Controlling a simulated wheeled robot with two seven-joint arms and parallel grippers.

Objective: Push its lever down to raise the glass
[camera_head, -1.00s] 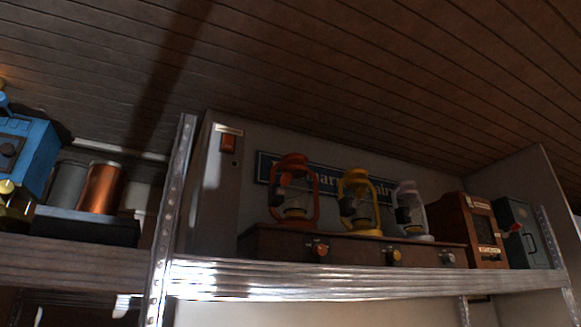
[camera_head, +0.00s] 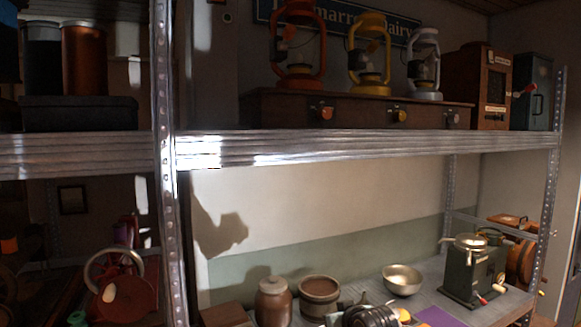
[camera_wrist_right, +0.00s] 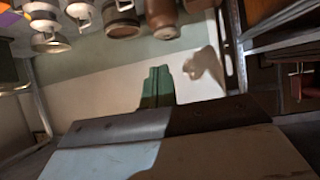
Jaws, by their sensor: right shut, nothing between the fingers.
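Three lanterns stand in a row on a brown wooden box (camera_head: 270,107) on the upper shelf in the head view: a red-orange one (camera_head: 320,48), a yellow one (camera_head: 385,70) and a white one (camera_head: 437,66). Each has a glass within its frame. Their levers are too small and dark to make out. My right gripper (camera_wrist_right: 157,86) shows in the right wrist view, its greenish fingers shut and empty. No lantern shows clearly near it there; pots and the pale wall are beyond it. Neither gripper shows in the head view.
The metal shelf edge (camera_head: 350,146) runs below the box, with an upright post (camera_head: 163,150) at the left. A wooden cabinet (camera_head: 481,85) and a dark case (camera_head: 533,95) stand right of the lanterns. Pots, a metal bowl (camera_head: 402,280) and a green machine (camera_head: 470,270) fill the lower shelf.

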